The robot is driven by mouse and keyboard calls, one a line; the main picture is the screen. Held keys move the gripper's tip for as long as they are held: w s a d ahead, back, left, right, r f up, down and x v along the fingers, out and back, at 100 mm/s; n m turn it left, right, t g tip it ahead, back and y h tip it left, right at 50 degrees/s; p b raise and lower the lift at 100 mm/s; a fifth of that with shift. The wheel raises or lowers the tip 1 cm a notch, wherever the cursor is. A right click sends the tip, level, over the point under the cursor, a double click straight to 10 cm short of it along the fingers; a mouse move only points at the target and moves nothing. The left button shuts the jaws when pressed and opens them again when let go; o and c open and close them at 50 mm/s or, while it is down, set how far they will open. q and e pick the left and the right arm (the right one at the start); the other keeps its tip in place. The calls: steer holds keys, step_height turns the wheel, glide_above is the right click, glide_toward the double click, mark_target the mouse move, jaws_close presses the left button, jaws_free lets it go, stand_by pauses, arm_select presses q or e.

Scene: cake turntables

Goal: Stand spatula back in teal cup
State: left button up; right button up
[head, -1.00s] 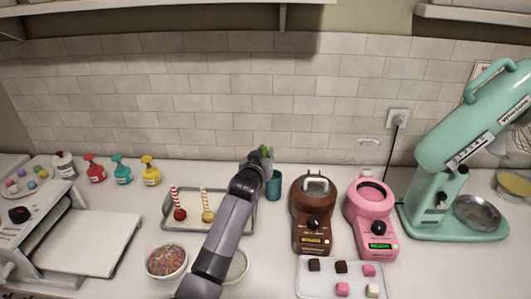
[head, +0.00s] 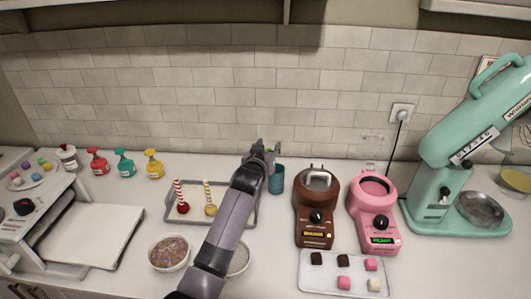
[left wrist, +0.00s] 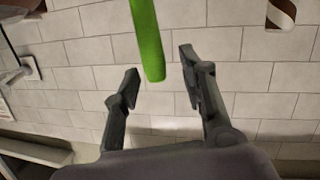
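My left gripper (head: 264,149) is just above and left of the teal cup (head: 277,180), which stands on the counter. In the left wrist view the gripper (left wrist: 158,68) is open, with a finger on each side. The spatula's bright green handle (left wrist: 147,40) comes in from the top edge and its end shows between the fingers, with a gap to each. The rest of the spatula is outside that view, and it is hardly visible in the head view. I cannot tell whether its lower end is in the cup. My right gripper is not in view.
A tray (head: 224,223) with two cake pops lies left of the cup. A brown machine (head: 316,212) and a pink machine (head: 374,215) stand close on its right. A bowl of sprinkles (head: 169,253) is at the front left. The tiled wall is behind.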

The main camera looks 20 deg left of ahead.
arm_select(q)
steer(key=v, duration=1.2)
stand_by(0.6)
